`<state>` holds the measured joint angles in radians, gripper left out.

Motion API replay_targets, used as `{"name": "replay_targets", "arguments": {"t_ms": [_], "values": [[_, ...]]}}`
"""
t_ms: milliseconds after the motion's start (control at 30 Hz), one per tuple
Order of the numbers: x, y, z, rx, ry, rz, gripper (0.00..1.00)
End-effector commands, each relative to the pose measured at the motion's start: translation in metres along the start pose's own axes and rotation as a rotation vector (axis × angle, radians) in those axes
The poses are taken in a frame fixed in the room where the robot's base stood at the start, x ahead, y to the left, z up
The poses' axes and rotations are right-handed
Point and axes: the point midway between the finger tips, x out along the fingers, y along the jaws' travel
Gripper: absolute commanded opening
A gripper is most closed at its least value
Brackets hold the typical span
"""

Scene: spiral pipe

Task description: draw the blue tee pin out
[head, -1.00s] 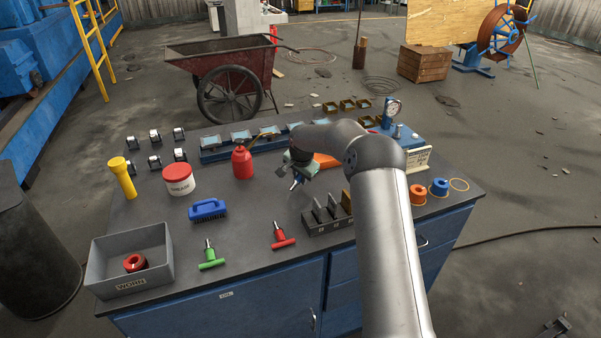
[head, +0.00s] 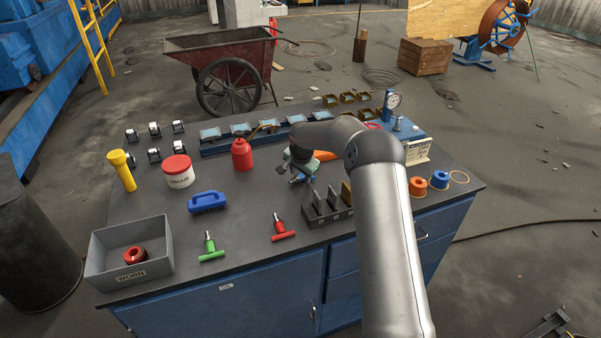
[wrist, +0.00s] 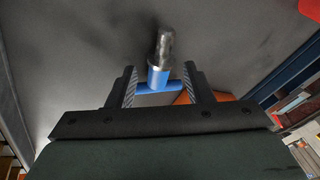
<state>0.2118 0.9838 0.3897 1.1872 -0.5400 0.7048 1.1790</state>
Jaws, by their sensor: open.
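The blue tee pin shows in the wrist view (wrist: 158,80), with a blue crossbar and collar and a bare steel shank pointing toward the top of the picture. My gripper (wrist: 160,88) is open, with one ridged finger on each side of the blue part. I cannot tell whether the fingers touch the crossbar. In the head view my gripper (head: 299,172) is over the back middle of the bench, and a little of the blue pin shows just below it; my arm and gripper hide the rest.
A dark slotted block (head: 326,210) stands close in front of my gripper. A red tee pin (head: 281,229) and a green tee pin (head: 210,248) lie nearer the front edge. A red bottle (head: 242,155) stands to the left. The grey bin (head: 130,262) holds a red ring.

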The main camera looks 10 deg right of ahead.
Motion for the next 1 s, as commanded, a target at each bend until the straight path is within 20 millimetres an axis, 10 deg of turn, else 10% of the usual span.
{"name": "replay_targets", "arguments": {"t_ms": [1000], "values": [[-0.171,0.0,0.0,0.0,0.001,-0.001,0.47]]}}
